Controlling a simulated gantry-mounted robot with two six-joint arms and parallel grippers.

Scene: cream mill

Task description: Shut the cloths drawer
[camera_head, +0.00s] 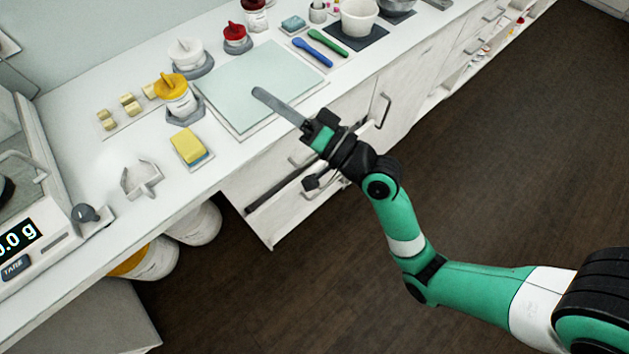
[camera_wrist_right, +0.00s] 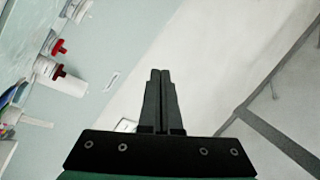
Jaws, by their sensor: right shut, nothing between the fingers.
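Below the counter, a white drawer front (camera_head: 275,222) shows left of my right wrist. A dark strip (camera_head: 275,190) runs along above it; a similar strip shows at the right of the wrist view (camera_wrist_right: 280,140). I cannot tell how far the drawer stands out, and no cloths are visible. My right gripper (camera_head: 259,93) is shut and empty, its long grey fingers pointing up and left over the pale board. Its shut fingers also show in the wrist view (camera_wrist_right: 160,75). My right wrist hides part of the cabinet fronts. My left gripper is not in view.
The counter holds the pale board (camera_head: 235,75), a yellow-lidded jar (camera_head: 177,98), a yellow sponge (camera_head: 188,146), blue (camera_head: 312,52) and green (camera_head: 327,43) spatulas, and a scale (camera_head: 25,240). White tubs (camera_head: 196,223) stand under the counter. The dark floor at right is open.

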